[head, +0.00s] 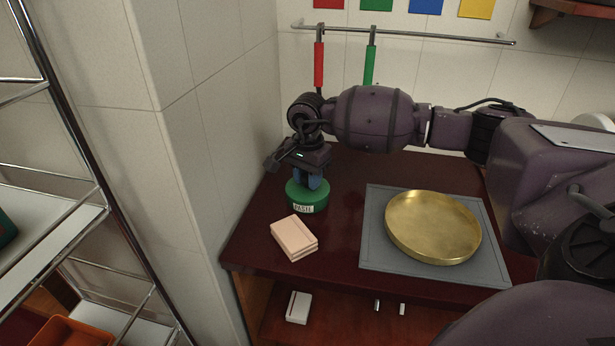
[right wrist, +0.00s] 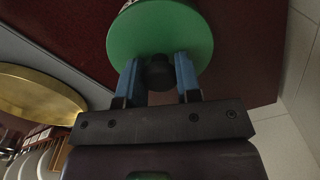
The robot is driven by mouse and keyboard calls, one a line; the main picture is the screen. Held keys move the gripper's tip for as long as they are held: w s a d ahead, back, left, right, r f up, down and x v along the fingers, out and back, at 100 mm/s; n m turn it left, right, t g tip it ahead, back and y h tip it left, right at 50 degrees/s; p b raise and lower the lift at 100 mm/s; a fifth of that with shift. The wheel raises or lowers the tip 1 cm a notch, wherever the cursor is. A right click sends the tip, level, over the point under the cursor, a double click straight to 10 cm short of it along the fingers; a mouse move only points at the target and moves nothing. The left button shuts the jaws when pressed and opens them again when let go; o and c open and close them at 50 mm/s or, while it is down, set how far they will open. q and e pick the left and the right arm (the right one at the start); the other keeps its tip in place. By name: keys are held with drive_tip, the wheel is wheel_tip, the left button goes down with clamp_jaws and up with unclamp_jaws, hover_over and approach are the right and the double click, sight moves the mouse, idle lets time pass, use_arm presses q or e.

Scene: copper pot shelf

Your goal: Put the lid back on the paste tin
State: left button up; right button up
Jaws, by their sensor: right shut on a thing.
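The green paste tin (head: 312,207), with a white label, stands upright on the dark red counter near the left wall. Its green lid (head: 297,187) is at the tin's top; in the right wrist view the lid (right wrist: 160,30) is a round green disc with a black knob (right wrist: 159,73). I cannot tell whether the lid is fully seated. My right gripper (head: 311,181) points down over the tin. In the right wrist view its blue fingers (right wrist: 158,82) are on either side of the knob, shut on the lid. My left gripper is out of view.
A stack of pale pink blocks (head: 294,238) sits just in front of the tin. A brass pan (head: 432,226) lies on a grey mat (head: 376,250) to the right. A rail (head: 420,36) with red and green handled tools hangs behind. A wire rack (head: 85,190) stands left.

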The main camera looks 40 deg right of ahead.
drive_tip(key=o, duration=1.5)
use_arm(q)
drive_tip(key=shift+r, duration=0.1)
use_arm(e)
drive_tip(key=shift+r, duration=0.1)
drive_tip(key=shift+r+p, duration=1.05)
drive_tip(key=shift+r, duration=2.4)
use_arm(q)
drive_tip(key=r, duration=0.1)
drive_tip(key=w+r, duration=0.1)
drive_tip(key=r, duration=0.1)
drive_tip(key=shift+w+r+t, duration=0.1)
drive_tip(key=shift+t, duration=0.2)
use_arm(e)
drive_tip(key=shift+c, duration=0.6)
clamp_jaws()
